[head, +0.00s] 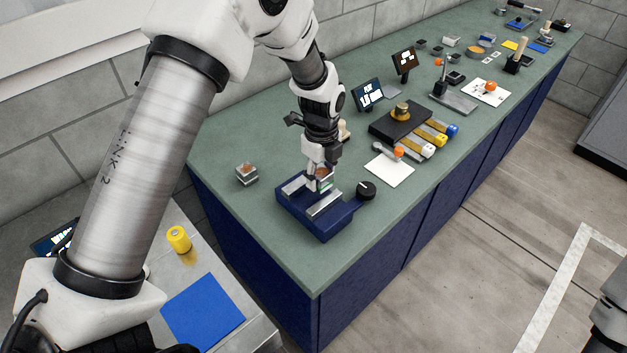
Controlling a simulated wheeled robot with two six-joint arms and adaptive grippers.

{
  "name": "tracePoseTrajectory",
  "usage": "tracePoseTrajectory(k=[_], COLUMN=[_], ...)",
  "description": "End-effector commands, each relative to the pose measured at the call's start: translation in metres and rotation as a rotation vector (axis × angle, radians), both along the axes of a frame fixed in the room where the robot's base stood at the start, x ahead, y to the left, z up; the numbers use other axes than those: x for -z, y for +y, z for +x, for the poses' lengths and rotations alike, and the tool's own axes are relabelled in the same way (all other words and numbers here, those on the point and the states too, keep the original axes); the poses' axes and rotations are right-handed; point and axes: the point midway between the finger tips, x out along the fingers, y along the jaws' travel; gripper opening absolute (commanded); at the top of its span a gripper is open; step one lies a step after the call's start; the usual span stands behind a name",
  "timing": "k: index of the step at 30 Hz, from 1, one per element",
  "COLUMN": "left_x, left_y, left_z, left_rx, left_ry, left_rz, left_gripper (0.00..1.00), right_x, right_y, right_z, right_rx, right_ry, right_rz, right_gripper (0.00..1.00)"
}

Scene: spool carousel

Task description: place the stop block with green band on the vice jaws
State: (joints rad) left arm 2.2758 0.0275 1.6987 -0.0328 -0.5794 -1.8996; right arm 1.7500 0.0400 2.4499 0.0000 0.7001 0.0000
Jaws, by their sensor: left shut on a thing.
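The blue vice (324,225) sits on the green bench top near its left front corner, with two pale metal jaws (326,203) on top. My left gripper (320,183) points down over the vice and is shut on a small block, the stop block with green band (326,186). The block is mostly hidden by the fingers; a bit of green and a brownish top show. It is at the jaws, but I cannot tell whether it touches them.
A similar small block (247,174) stands left of the vice. A black knob (366,190) is at the vice's right. A white card (389,169) with an orange-tipped item and a dark rack (402,122) lie further right. Bench is clear in front of the vice.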

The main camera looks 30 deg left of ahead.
Motion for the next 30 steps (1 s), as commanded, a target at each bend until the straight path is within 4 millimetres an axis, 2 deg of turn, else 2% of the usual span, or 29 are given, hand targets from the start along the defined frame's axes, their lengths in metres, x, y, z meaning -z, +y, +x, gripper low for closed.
tracePoseTrajectory(k=[1, 5, 11, 22, 23, 24, 30], left_x=[-0.003, 0.002, 0.030, 0.040, 0.040, 0.040, 0.040], left_y=[0.005, 0.011, 0.012, 0.011, 0.011, 0.011, 0.011], left_z=[-0.006, -0.014, -0.014, -0.013, -0.014, -0.014, -0.014], left_rx=[-0.002, -0.001, 0.000, 0.000, 0.000, 0.000, 0.000], left_ry=[0.001, 0.001, 0.000, -0.002, -0.001, -0.001, -0.001], left_rz=[-0.002, -0.002, -0.001, -0.001, 0.000, 0.000, 0.000], left_gripper=[0.00, 0.00, 0.00, 0.00, 0.56, 0.70, 0.70], right_x=[-0.006, -0.010, -0.026, -0.022, -0.022, -0.023, -0.023], right_y=[0.000, 0.000, 0.000, 0.000, 0.000, 0.000, 0.000], right_z=[0.000, 0.000, 0.000, 0.000, 0.000, 0.000, 0.000], right_rx=[0.000, 0.000, 0.000, 0.000, 0.000, 0.000, 0.000], right_ry=[0.000, 0.000, 0.000, 0.000, 0.000, 0.000, 0.000], right_rz=[0.000, 0.000, 0.000, 0.000, 0.000, 0.000, 0.000], right_gripper=[0.40, 0.40, 0.40, 0.40, 0.40, 0.40, 0.40])
